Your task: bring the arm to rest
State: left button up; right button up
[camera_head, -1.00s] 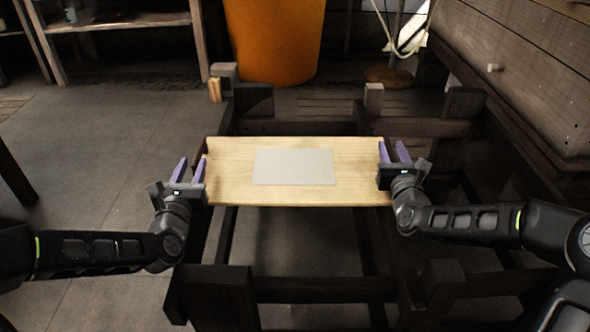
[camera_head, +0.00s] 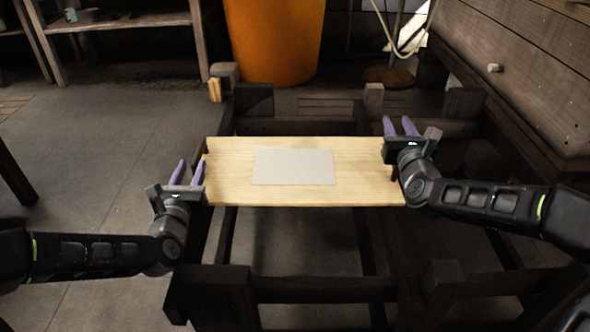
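My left gripper (camera_head: 188,172) is at the left end of the wooden board, its two purple fingers apart and pointing away from me, with nothing seen between them. My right gripper (camera_head: 400,126) is at the board's far right corner, its purple fingers also apart and empty. The pale wooden board (camera_head: 230,186) lies level across the dark wooden frame, with a light grey rectangular sheet (camera_head: 294,167) on its middle. The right gripper covers part of the board's right end.
The dark frame (camera_head: 310,290) has open gaps between its beams. An orange barrel (camera_head: 272,40) stands behind it. A shelf (camera_head: 120,22) stands at the back left, and the floor (camera_head: 90,150) at left is clear.

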jog(key=shift+r, duration=1.15)
